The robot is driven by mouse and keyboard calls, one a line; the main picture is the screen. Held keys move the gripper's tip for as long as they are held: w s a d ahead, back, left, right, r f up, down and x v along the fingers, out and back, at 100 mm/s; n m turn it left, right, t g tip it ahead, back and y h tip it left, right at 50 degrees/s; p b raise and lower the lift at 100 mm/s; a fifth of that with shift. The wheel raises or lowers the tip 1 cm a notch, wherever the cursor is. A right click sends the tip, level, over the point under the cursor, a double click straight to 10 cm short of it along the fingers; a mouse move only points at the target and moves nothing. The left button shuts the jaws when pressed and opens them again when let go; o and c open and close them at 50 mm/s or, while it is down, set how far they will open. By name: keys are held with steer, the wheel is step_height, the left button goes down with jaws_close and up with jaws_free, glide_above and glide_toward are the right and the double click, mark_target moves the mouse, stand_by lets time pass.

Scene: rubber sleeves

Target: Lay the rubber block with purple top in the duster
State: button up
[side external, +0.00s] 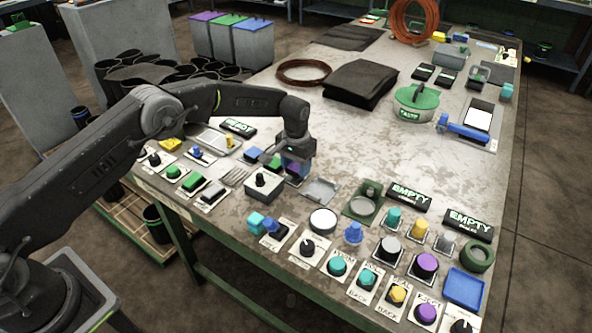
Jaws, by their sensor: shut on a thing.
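My gripper (294,176) points down just above the near left part of the table. It is shut on a small dark block with a purple tint (293,168), probably the purple-topped rubber block; the fingers hide most of it. Whether the block touches the table I cannot tell. A shallow grey metal tray (320,191) lies just right of the gripper, apart from it. I cannot tell for sure which thing is the duster.
A grey box with a black knob (263,186) stands close left of my gripper. Blue (253,155) and green (274,164) blocks sit behind it. A green square holder (362,203) and several buttons crowd the right front. The table's middle (330,140) is clear.

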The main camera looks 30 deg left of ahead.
step_height(320, 180, up, 2)
steer(key=shift+r, duration=0.1)
steer(key=s+a+r, duration=0.4)
steer(key=a+r, duration=0.2)
steer(key=a, duration=0.4)
glide_above(320, 191)
step_height(320, 191, down, 6)
steer(key=shift+a+r, duration=0.1)
steer(key=shift+r, duration=0.05)
steer(key=shift+f, duration=2)
steer(key=shift+f, duration=0.15)
steer(key=o, duration=1)
